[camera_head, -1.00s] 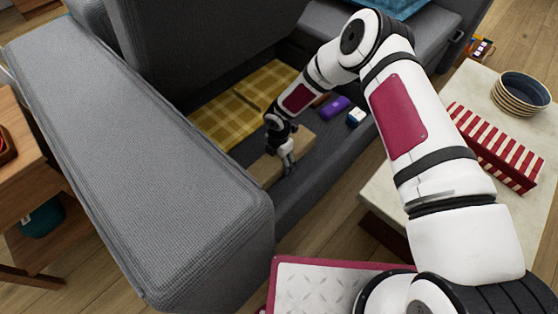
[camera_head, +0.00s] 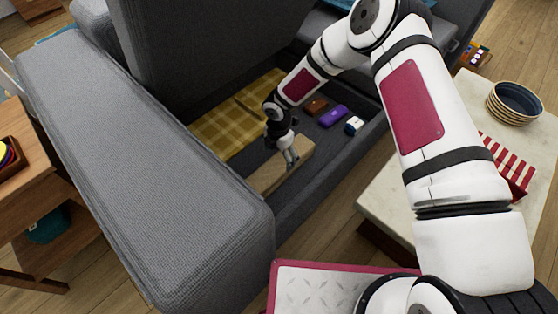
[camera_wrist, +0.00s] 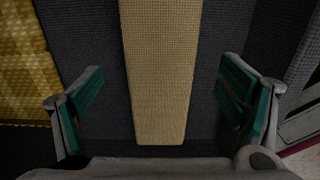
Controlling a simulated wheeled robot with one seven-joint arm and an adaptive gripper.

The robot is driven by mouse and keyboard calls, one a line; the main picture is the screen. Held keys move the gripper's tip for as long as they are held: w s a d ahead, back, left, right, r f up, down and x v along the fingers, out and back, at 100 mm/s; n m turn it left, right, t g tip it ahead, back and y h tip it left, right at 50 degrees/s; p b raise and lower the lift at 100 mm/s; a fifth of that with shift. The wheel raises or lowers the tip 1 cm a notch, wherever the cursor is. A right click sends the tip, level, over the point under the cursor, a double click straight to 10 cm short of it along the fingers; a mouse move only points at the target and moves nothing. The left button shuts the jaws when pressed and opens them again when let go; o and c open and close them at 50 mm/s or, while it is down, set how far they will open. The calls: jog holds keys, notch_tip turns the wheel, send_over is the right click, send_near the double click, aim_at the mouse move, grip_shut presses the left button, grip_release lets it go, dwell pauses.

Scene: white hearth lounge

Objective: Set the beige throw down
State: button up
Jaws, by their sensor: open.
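The beige throw (camera_head: 270,174) is a long folded strip lying in the dark storage space of the grey sofa. In the wrist view the throw (camera_wrist: 160,70) runs down the middle, between the two fingers and touching neither.
A yellow plaid blanket (camera_head: 215,130) lies left of the throw. Brown, purple (camera_head: 332,115) and white-and-blue (camera_head: 354,125) small items lie to the right. The sofa's thick grey arm (camera_head: 140,180) borders the space. A pale table (camera_head: 410,195) holds a striped box (camera_head: 512,165) and bowls (camera_head: 514,103).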

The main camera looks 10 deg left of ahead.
jog(key=shift+r+p, duration=0.45)
jog(key=shift+r, duration=1.4)
